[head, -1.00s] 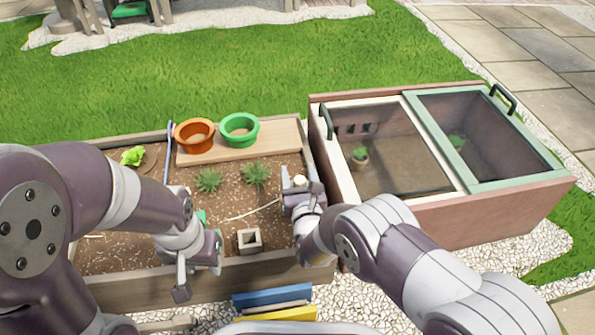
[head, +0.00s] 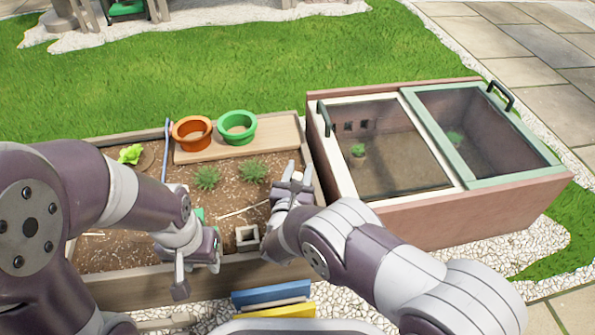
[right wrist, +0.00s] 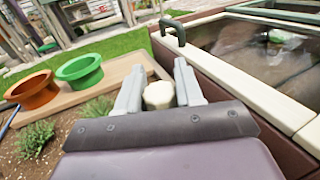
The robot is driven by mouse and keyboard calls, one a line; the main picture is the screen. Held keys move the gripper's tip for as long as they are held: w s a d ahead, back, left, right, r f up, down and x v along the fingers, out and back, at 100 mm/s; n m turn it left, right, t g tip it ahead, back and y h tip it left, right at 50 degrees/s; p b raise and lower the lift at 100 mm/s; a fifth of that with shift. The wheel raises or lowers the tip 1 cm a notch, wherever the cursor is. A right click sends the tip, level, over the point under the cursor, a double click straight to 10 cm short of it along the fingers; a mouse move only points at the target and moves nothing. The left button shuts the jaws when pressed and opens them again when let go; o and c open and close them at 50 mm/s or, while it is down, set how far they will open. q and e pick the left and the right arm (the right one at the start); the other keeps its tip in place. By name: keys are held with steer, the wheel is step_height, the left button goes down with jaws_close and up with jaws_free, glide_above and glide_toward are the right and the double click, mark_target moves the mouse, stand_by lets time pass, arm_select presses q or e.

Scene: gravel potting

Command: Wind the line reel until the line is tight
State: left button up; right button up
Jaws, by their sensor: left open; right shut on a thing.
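My right gripper (head: 291,178) is at the right side of the planter bed. In the right wrist view its two fingers (right wrist: 158,92) are shut on a cream knob (right wrist: 159,95). The reel under the knob is hidden by my gripper and wrist. A thin pale line (head: 243,209) runs over the soil from the left toward my right wrist; its right end is hidden, and I cannot tell how tight it is. My left gripper (head: 197,272) is open and empty over the bed's front edge, apart from the line.
Orange (head: 192,133) and green (head: 237,128) pots stand on a wooden board at the back of the bed. Small plants (head: 252,171) grow near the line. A square cream block (head: 247,236) stands in front. A cold frame (head: 460,215) with glass lids borders the bed's right.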

steer(key=m+g+h, duration=0.1)
steer(key=m+h, duration=0.1)
steer(key=m+g+h, duration=0.1)
steer(key=h, duration=0.2)
steer(key=m+g+h, duration=0.1)
steer(key=m+h, duration=0.1)
steer(key=h, duration=0.1)
steer(key=shift+s+d+m+g, duration=0.2)
steer(key=shift+d+m+g, duration=0.1)
steer(key=shift+d, duration=0.05)
steer(key=m+g+h, duration=0.1)
steer(key=m+g, duration=0.1)
steer(key=m+g+h, duration=0.1)
steer(key=g+h, duration=0.1)
steer(key=m+g+h, duration=0.2)
steer(key=g, duration=0.1)
steer(key=shift+s+d+m, duration=0.3)
steer(key=shift+s, duration=0.05)
steer(key=shift+g, duration=0.3)
steer(key=o, duration=1)
steer(key=shift+c, duration=0.2)
step_height(320, 180, up, 6)
steer(key=p, duration=0.5)
steer(key=shift+d+f, duration=0.1)
steer(key=s+d+r+p, duration=0.5)
steer(key=s+d+p, duration=0.1)
steer(key=d+p, duration=0.3)
steer(key=shift+s+d+p, duration=0.15)
steer(key=shift+d+p, duration=0.15)
steer(key=shift+d, duration=0.1)
